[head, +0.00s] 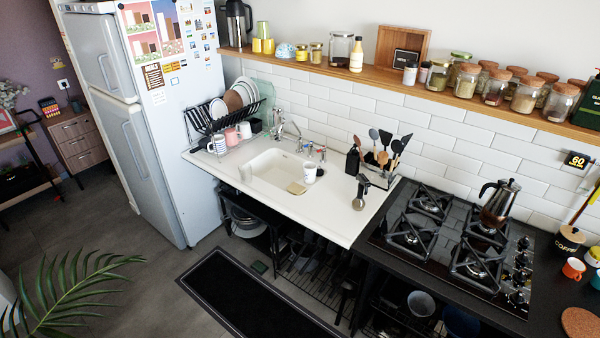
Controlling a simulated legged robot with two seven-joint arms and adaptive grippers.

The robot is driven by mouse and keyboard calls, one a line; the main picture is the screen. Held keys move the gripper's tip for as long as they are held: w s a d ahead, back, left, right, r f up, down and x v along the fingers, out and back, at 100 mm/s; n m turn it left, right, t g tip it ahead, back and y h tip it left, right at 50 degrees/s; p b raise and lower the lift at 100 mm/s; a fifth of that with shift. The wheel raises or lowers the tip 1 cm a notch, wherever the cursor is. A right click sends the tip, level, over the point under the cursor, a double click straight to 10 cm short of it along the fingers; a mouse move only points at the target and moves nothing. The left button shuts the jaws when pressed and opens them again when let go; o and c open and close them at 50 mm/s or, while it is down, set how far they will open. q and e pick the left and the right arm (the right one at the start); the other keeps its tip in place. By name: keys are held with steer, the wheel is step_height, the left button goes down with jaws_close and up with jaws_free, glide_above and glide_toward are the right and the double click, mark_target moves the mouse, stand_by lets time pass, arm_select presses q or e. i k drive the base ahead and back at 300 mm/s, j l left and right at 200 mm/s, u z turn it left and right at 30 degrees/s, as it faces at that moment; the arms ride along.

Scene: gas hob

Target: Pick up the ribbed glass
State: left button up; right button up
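No glass can be surely made out as ribbed at this size. A small pale cup or glass (310,173) stands upright at the right rim of the sink (272,166); whether it is ribbed I cannot tell. Several cups stand by the dish rack: a white one with dark marks (220,144), a pink one (232,137) and a white one (244,130). Neither of my grippers is in view, and nothing is seen touching these things.
The white counter (335,212) is mostly clear in front. A spray bottle (360,192) and a utensil holder (378,172) stand right of the sink. The gas hob (450,240) carries a moka pot (498,202). Jars line the shelf (375,72). A black mat (255,295) lies on the floor.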

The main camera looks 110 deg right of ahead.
mark_target(246, 174)
steer(key=z, duration=3.15)
steer(key=i+j+z, duration=0.2)
steer(key=i, duration=0.3)
steer(key=i+j+z, duration=0.25)
steer(key=i+j, duration=0.15)
steer(key=i, duration=0.1)
